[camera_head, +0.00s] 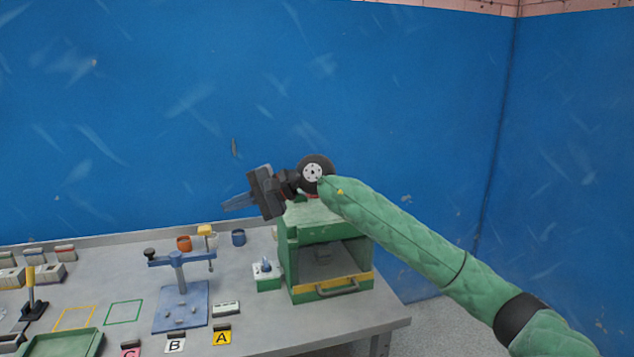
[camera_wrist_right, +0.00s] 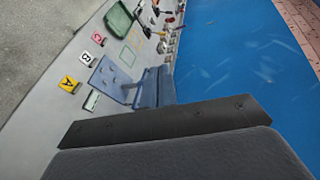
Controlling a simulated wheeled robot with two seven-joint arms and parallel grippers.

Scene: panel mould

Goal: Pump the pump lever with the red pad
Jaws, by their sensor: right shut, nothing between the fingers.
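My right gripper (camera_head: 238,202) is shut and empty, raised above the back of the bench, left of the green box's top. Its blue-grey fingers (camera_wrist_right: 153,88) lie together in the right wrist view. I cannot make out a pump lever with a red pad for sure. A lever with a yellow handle (camera_head: 31,283) stands upright on a black base at the far left of the bench, well away from the gripper. A small red patch (camera_head: 313,196) shows under my right wrist at the green box; what it belongs to is partly hidden. My left gripper is not in view.
The green box (camera_head: 289,258) with an open front stands at the bench's right end. A blue stand (camera_head: 180,307) with a post and crossarm is left of it. A small switch box (camera_head: 267,283) sits between them.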

